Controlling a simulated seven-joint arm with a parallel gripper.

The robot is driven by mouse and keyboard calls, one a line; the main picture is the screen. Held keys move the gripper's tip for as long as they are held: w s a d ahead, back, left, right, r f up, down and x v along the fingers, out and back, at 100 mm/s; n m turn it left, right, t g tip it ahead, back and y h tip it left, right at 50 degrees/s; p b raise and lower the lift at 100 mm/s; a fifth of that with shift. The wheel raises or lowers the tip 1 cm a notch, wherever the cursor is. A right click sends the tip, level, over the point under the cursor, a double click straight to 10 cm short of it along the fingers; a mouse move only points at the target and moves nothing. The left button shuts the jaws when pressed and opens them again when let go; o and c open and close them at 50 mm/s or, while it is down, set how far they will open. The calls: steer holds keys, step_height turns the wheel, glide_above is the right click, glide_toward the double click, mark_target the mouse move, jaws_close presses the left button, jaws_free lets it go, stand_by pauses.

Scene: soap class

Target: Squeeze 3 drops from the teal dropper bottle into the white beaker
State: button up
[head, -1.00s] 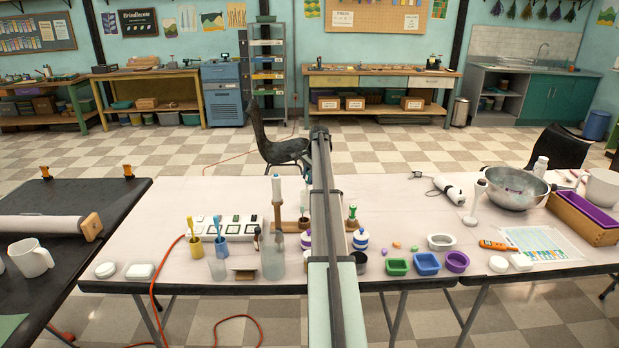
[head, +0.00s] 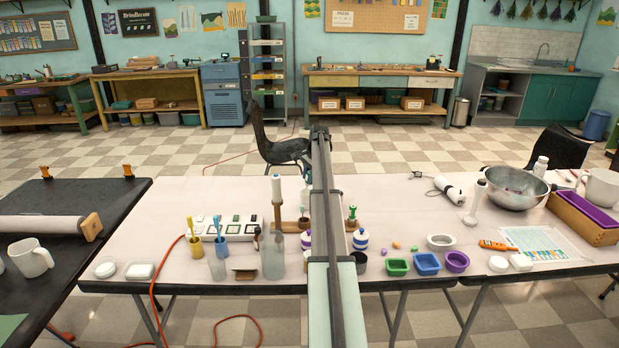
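A small green-topped item (head: 352,213) stands just right of my grey central column or arm link. It may be the teal dropper bottle, but it is too small to tell. A small dark brown bottle (head: 257,238) stands left of the middle. No white beaker is clearly identifiable. A clear, tall vessel (head: 272,257) and a smaller clear one (head: 217,266) stand at the front of the table, left of the middle. My gripper cannot be made out, and the grey bar hides a strip of the table's middle.
Green (head: 397,267), blue (head: 427,263) and purple (head: 457,261) molds line the front right. A metal bowl (head: 516,188) sits farther right.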

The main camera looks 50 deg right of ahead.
steer(key=shift+r, duration=0.15)
steer(key=shift+w+v, duration=0.15)
steer(key=shift+v, duration=0.5)
steer(key=shift+w+v, duration=0.15)
steer(key=shift+v, duration=0.5)
steer(key=shift+r, duration=0.1)
